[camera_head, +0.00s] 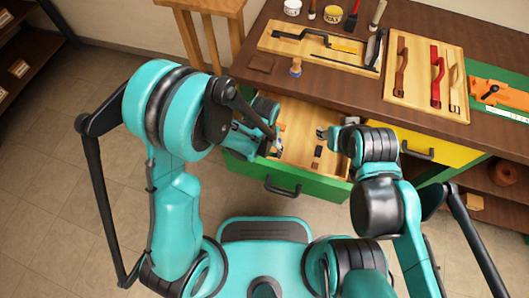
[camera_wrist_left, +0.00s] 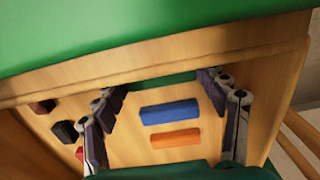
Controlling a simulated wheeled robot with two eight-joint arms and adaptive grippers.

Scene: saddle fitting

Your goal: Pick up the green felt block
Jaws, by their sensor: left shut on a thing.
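The green felt block (camera_wrist_left: 162,81) is in the left wrist view, a dark green bar spanning between my left fingertips. My left gripper (camera_wrist_left: 163,86) is shut on it at its two ends. In the head view my left gripper (camera_head: 276,149) is inside the open drawer at its left side, and the block cannot be made out there. A blue block (camera_wrist_left: 169,112) and an orange block (camera_wrist_left: 175,139) lie on the drawer floor, apart from the fingers. My right gripper (camera_head: 323,133) is over the drawer's back right; its jaw opening is unclear.
The open drawer (camera_head: 290,183) has a green front. Dark blocks (camera_wrist_left: 64,131) and a red block (camera_wrist_left: 79,152) lie to one side in it. Above is a dark worktop (camera_head: 340,88) with a tool tray (camera_head: 300,45) and a strap board (camera_head: 418,103). A yellow drawer (camera_head: 440,150) is at the right.

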